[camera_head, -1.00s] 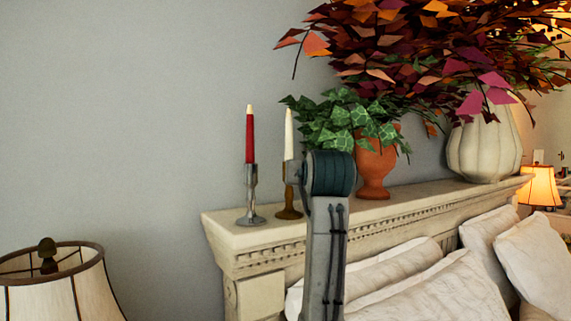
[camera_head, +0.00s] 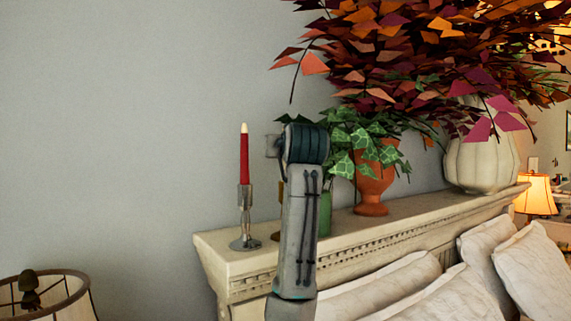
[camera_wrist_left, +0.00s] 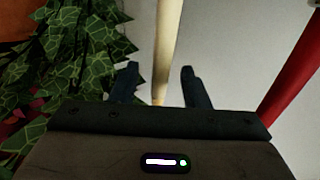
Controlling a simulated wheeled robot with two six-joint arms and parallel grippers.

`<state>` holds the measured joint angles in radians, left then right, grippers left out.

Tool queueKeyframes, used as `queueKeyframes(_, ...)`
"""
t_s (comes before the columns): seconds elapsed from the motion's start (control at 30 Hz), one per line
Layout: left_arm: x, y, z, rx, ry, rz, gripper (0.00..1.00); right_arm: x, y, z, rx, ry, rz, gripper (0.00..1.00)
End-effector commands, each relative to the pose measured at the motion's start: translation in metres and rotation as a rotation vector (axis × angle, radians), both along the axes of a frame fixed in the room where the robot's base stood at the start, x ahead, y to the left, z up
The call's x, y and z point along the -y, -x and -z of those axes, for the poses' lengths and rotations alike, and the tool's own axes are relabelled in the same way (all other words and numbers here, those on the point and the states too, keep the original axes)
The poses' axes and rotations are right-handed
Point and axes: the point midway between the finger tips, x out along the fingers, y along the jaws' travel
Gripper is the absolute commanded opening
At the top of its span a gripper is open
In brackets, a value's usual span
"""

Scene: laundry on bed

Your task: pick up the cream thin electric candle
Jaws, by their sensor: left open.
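The cream thin candle (camera_wrist_left: 165,45) shows in the left wrist view, running down from the top edge to between my left gripper's fingers. My left gripper (camera_wrist_left: 158,74) is open, with one finger on each side of the candle and a visible gap to each. In the head view my arm hides the candle and my gripper's fingers. Only a bit of its brass holder (camera_head: 276,236) shows beside the arm on the headboard ledge. My right gripper is in neither view.
A red candle (camera_head: 244,158) in a silver holder (camera_head: 246,215) stands left of the arm. It also shows right of the fingers in the wrist view (camera_wrist_left: 297,70). Ivy (camera_head: 362,135) in a terracotta pot (camera_head: 373,185) stands close on the right. Pillows lie below the headboard ledge (camera_head: 225,245).

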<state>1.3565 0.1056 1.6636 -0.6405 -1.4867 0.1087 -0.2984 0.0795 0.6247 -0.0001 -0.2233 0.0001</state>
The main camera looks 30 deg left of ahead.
Motion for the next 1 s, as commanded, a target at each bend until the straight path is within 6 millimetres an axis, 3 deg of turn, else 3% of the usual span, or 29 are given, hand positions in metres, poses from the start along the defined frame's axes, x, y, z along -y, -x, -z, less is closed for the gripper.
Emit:
queueKeyframes(0.03,-0.006,-0.005,-0.004,-0.005,-0.001,-0.002,0.42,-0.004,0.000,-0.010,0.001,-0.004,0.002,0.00)
queueKeyframes(0.17,-0.019,-0.020,-0.003,-0.005,-0.001,-0.002,0.42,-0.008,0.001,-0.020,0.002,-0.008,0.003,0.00)
queueKeyframes(0.43,-0.024,-0.026,0.001,-0.001,0.000,-0.001,0.42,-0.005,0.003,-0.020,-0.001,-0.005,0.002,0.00)
queueKeyframes(0.47,-0.023,-0.026,0.001,-0.001,0.000,0.000,0.40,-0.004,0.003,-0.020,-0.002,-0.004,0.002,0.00)
queueKeyframes(0.67,-0.023,-0.026,0.000,-0.001,0.000,0.000,0.01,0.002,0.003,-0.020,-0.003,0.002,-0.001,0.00)
queueKeyframes(1.0,-0.023,-0.026,0.000,-0.001,0.000,0.000,0.00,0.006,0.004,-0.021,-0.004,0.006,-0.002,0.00)
